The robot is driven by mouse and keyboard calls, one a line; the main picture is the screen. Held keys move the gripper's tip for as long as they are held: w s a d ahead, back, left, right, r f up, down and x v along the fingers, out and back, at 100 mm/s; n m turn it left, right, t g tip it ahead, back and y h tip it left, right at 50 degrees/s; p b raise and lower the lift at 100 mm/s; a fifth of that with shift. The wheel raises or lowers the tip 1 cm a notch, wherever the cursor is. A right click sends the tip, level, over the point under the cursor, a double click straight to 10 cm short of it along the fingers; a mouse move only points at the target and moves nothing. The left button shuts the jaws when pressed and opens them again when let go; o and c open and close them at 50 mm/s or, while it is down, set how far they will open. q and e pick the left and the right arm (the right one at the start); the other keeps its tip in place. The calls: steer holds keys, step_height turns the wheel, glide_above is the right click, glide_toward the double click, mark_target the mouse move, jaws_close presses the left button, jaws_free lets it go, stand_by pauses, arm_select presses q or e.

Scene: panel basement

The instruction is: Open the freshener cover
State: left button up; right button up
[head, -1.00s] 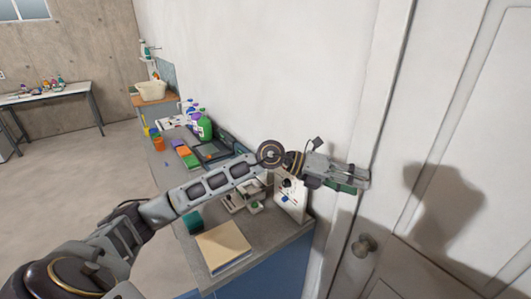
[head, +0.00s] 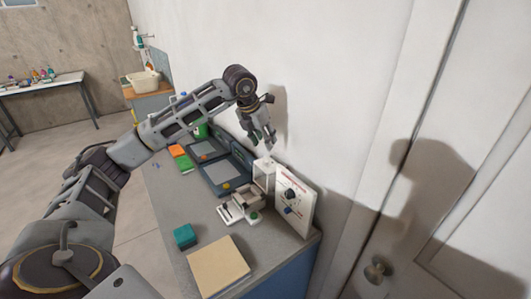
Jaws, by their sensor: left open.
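My left gripper (head: 263,141) hangs with its fingers down beside the white wall, above the back of the counter, and is open with nothing seen between its fingers. Just below it stands a small white box-like frame (head: 264,174) with a small pale top, which may be the freshener; its cover cannot be made out for sure. A white upright panel (head: 296,203) with dark knobs stands beside it at the counter's right end. My right gripper is out of view.
The grey counter (head: 189,214) holds a white-and-grey device (head: 241,204), a teal block (head: 185,236), a tan board (head: 219,266) and dark flat cases (head: 224,173). A door with a round knob (head: 378,269) is at the right. Open floor lies left.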

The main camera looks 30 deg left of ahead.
arm_select(q)
steer(key=a, duration=0.2)
steer(key=p, duration=0.2)
glide_toward(267, 160)
steer(key=shift+y, duration=0.4)
steer(key=x, duration=0.7)
steer(key=shift+d+r, duration=0.1)
steer(key=shift+d, duration=0.15)
steer(key=shift+w+f, duration=0.25)
steer(key=shift+f, duration=0.35)
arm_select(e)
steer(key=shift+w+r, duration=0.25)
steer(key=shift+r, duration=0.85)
arm_select(q)
steer(key=c, duration=0.9)
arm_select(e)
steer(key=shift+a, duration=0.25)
